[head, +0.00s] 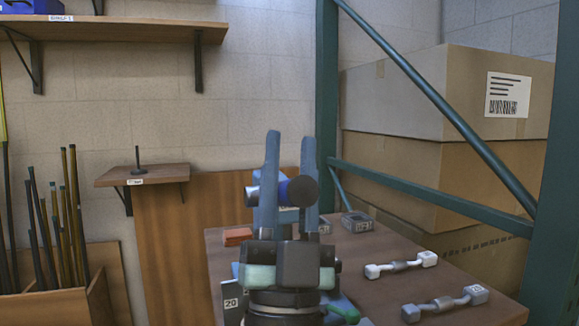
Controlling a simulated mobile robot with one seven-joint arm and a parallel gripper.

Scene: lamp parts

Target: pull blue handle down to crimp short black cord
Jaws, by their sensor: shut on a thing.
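My gripper (290,142) is in the middle of the head view, its two blue-grey fingers pointing up in the picture. It is shut on the blue handle (284,188), which lies crosswise between the fingers. A dark round end (303,190) shows at the right finger, and a pale end sticks out past the left finger. The crimping tool below the handle is mostly hidden behind my gripper and wrist. I cannot make out a short black cord.
The brown table (372,294) holds a white-ended connector piece (400,265), a grey-ended one (444,303), a dark grey block (357,222) and an orange block (238,236). A teal rack post (327,100) and cardboard boxes (400,95) stand behind and right.

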